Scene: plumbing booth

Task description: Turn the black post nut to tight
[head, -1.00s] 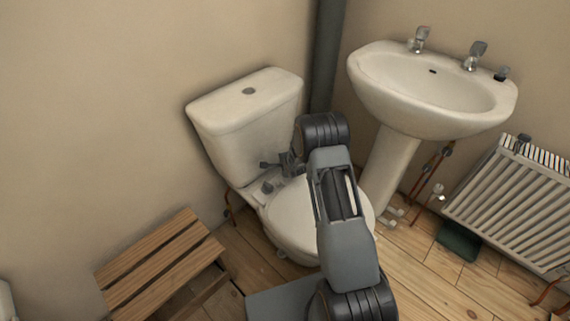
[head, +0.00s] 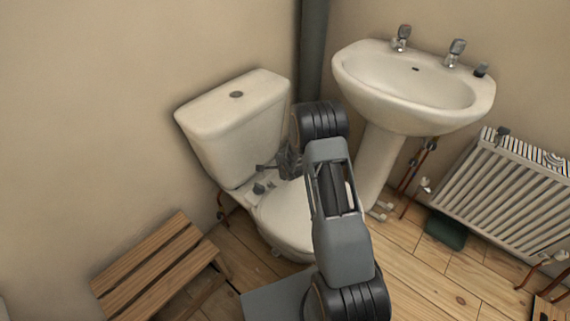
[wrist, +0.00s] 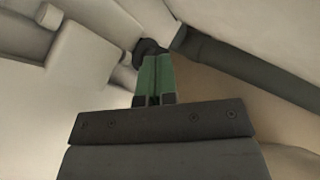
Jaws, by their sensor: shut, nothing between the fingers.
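My gripper (head: 266,168) is low in front of the white cistern (head: 236,135), above the back of the toilet bowl. In the wrist view its green fingers (wrist: 154,76) are shut together with nothing between them. A dark round part (wrist: 148,49), which looks like the black post nut, is just beyond the fingertips and partly hidden by them. I cannot tell whether the tips touch it. In the head view I cannot make out the nut for certain. A small dark block (head: 259,188) sits at the back of the toilet seat (head: 285,222), below my gripper.
White rounded fittings (wrist: 85,55) are close on the left in the wrist view, and a dark pipe (wrist: 255,70) is on the right. A basin (head: 415,90), a radiator (head: 510,195) and a slatted wooden bench (head: 150,265) stand around the toilet.

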